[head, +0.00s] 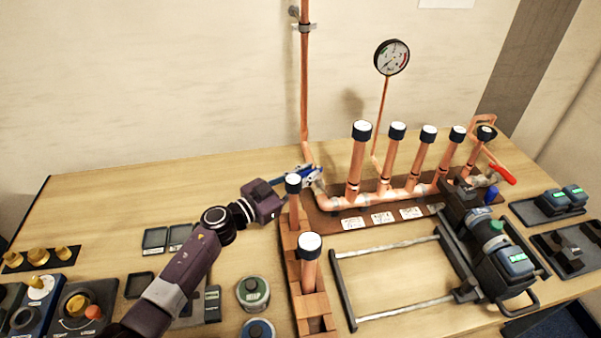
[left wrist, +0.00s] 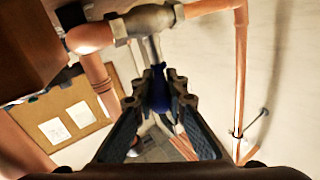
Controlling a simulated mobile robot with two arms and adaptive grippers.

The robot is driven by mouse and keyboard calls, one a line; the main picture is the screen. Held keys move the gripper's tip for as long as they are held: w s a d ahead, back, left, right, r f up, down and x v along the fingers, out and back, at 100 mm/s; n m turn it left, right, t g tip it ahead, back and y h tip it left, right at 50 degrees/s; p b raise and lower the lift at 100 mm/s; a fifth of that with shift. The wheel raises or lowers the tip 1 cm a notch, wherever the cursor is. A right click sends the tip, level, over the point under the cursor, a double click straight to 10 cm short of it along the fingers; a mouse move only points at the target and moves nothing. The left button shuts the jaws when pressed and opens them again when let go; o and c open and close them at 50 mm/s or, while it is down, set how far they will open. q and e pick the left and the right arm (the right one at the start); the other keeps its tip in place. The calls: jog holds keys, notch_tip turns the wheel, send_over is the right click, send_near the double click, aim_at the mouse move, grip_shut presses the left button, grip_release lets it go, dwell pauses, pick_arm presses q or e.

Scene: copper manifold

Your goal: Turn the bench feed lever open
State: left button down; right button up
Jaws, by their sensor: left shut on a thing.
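The bench feed lever is a blue handle (head: 313,172) at the foot of the vertical copper feed pipe (head: 304,90), left of the manifold. In the left wrist view the blue lever (left wrist: 159,92) lies between my fingertips, and its metal stem runs to the grey valve body (left wrist: 148,22). My left gripper (head: 298,180) reaches in from the left and is shut on the lever; it also shows in the left wrist view (left wrist: 163,98). A capped upright pipe in front partly hides the fingers in the head view. My right gripper is not in view.
The copper manifold (head: 400,194) has several capped upright pipes and a pressure gauge (head: 391,57) behind. A red lever (head: 503,175) is at its right end. A wooden rack (head: 312,306) with capped pipes stands close to my left arm. Bare bench lies at the back left.

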pick_arm(q)
jog(key=c, duration=1.9)
grip_release()
jog(key=shift+a, duration=0.15)
jog(key=v, duration=1.2)
jog(key=shift+c, duration=0.2)
